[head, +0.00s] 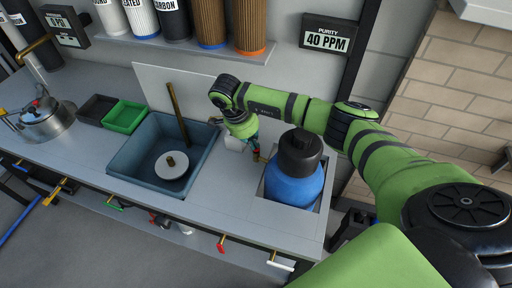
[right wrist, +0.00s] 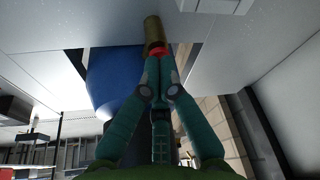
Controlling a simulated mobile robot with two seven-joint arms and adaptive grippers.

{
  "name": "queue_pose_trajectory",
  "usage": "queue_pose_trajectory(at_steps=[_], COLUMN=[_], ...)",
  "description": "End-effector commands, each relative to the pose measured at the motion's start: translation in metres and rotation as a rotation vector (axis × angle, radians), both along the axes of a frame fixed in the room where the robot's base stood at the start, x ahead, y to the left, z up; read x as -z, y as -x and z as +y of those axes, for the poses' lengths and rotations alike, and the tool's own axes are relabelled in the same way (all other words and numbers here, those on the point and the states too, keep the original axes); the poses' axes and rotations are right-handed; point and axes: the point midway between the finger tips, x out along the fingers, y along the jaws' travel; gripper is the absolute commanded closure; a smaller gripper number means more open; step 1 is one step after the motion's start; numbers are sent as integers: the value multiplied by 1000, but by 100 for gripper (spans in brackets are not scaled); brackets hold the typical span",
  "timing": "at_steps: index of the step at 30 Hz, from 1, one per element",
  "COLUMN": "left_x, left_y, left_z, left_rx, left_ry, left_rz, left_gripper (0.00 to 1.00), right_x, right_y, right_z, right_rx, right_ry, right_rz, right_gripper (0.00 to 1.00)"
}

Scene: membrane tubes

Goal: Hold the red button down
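The red button (right wrist: 158,51) shows in the right wrist view as a small red patch on the end of a brass cylinder (right wrist: 153,30). My right gripper (right wrist: 159,62) has its two teal fingers together with nothing visible between them. Its fingertips meet the red button or lie right in front of it; whether the button is pressed in cannot be told. My left gripper is not in view.
The blue bottle with a black cap stands in a counter cutout close to the gripper. A blue-grey sink basin (head: 120,165) with a brass post lies left. A green tray (head: 124,117) and a kettle (head: 43,121) are further left. A "40 PPM" display (head: 328,39) hangs behind.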

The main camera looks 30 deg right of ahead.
Motion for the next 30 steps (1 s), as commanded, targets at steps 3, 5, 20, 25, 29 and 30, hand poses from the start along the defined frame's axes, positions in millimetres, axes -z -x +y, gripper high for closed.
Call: queue_pose_trajectory(at_steps=[3,5,20,25,29,30], left_x=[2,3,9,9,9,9], left_y=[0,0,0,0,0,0], left_z=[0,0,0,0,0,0], left_rx=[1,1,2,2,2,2], left_ry=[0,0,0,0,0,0], left_rz=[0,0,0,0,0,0], left_gripper=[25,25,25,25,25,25], right_x=[2,3,10,11,11,11], right_y=[0,0,1,1,1,1], right_z=[-1,-1,-3,-4,-4,-4], right_rx=[0,0,0,0,0,0], right_ry=[0,0,0,1,1,1], right_rz=[0,0,0,0,1,1], right_gripper=[100,100,100,100,100,100])
